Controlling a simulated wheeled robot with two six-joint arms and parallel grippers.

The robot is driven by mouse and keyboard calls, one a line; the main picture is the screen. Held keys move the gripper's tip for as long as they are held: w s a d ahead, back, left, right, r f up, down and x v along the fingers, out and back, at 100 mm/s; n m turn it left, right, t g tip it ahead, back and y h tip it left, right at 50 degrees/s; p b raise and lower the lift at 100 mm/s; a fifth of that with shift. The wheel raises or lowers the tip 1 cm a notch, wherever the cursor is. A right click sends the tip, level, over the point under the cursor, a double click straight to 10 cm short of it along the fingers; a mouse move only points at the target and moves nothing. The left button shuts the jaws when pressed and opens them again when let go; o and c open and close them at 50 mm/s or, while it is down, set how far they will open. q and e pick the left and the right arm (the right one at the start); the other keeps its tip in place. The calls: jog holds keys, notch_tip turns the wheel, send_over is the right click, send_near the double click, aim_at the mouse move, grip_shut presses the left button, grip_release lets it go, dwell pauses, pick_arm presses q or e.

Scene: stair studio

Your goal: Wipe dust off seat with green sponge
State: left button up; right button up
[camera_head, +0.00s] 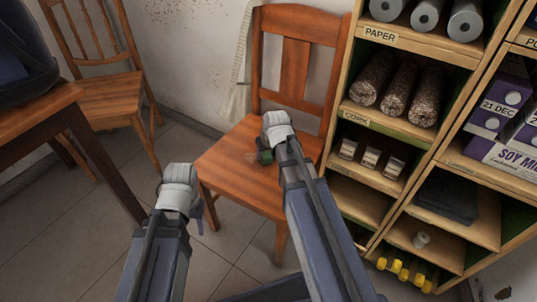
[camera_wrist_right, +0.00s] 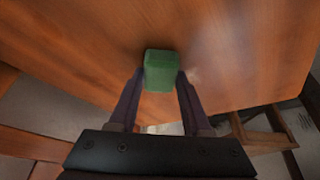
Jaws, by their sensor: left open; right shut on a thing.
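A wooden chair with an orange-brown seat (camera_head: 230,165) stands in the middle of the head view. My right gripper (camera_head: 266,150) is over the seat, shut on a green sponge (camera_head: 265,157). The right wrist view shows the sponge (camera_wrist_right: 160,72) between the two fingers, against or just above the seat surface (camera_wrist_right: 235,60); I cannot tell if it touches. A faint pale patch (camera_wrist_right: 192,74) shows just right of the sponge. My left gripper (camera_head: 198,212) is open and empty, in front of the chair at the left, its fingers partly hidden by the wrist.
A wooden shelf unit (camera_head: 400,135) with rolls and boxes stands close on the right of the chair. A pale cloth (camera_head: 240,70) hangs behind the chair. Tiled floor (camera_head: 60,235) is free at lower left.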

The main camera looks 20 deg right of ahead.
jog(key=shift+w+a+f, duration=0.1)
jog(key=shift+w+a, duration=1.05)
jog(key=shift+w, duration=0.2)
jog(key=shift+a, duration=0.1)
jog(key=shift+w, duration=0.1)
jog(key=shift+w+a, duration=1.25)
jog(key=shift+w, duration=0.15)
notch_tip(320, 180, up, 6)
jog(key=p, duration=0.6)
